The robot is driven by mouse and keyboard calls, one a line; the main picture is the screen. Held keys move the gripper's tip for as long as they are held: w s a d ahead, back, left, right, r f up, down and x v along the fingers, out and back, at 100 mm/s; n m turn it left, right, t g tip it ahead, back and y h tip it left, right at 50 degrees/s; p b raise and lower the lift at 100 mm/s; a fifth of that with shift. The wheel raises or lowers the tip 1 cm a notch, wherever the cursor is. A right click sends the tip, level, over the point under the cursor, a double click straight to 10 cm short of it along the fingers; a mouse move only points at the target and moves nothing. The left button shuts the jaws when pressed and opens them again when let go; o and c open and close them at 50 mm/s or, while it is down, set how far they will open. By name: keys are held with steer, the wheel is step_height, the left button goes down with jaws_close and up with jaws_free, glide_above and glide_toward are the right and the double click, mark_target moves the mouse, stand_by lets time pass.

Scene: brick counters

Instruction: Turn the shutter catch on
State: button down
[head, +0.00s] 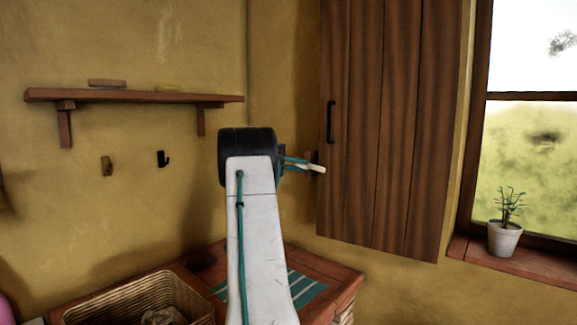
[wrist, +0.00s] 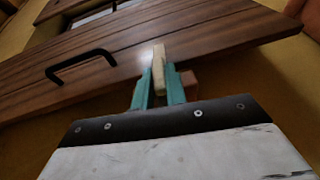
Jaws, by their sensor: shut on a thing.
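The shutter (head: 375,130) is a brown plank panel with a black handle (head: 330,122); both also show in the wrist view, the handle at left (wrist: 80,65). The shutter catch (head: 318,168) is a small cream bar at the shutter's left edge, by a reddish-brown block (wrist: 189,80). My gripper (head: 297,163) has teal fingers, shut on the catch. In the wrist view the catch (wrist: 159,58) stands out between the fingertips (wrist: 159,82), pointing towards the shutter face. Part of the catch is hidden by the fingers.
A wall shelf (head: 140,96) and hooks (head: 162,158) are at left. Below are a wicker basket (head: 90,312) and a brick counter (head: 335,272) with a striped cloth (head: 305,290). A potted plant (head: 504,238) stands on the window sill at right.

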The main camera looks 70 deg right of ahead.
steer(key=shift+s+d+f, duration=0.1)
steer(key=shift+s+f, duration=0.05)
steer(key=shift+s, duration=0.2)
steer(key=c, duration=1.8)
jaws_free()
steer(key=o, duration=0.4)
steer(key=shift+s+d, duration=0.1)
steer(key=shift+s, duration=0.05)
steer(key=shift+c, duration=0.2)
steer(key=shift+r, duration=0.3)
steer(key=shift+o, duration=0.8)
step_height(320, 180, up, 3)
steer(key=shift+r, duration=0.15)
steer(key=s+a, duration=0.2)
steer(key=a, duration=0.2)
steer(key=s+a, duration=0.3)
steer(key=a, duration=0.2)
steer(key=s+a+r, duration=0.1)
steer(key=s+a, duration=0.1)
steer(key=a, duration=0.3)
steer(key=shift+s+r, duration=0.1)
steer(key=shift+s, duration=0.25)
steer(key=shift+c, duration=0.8)
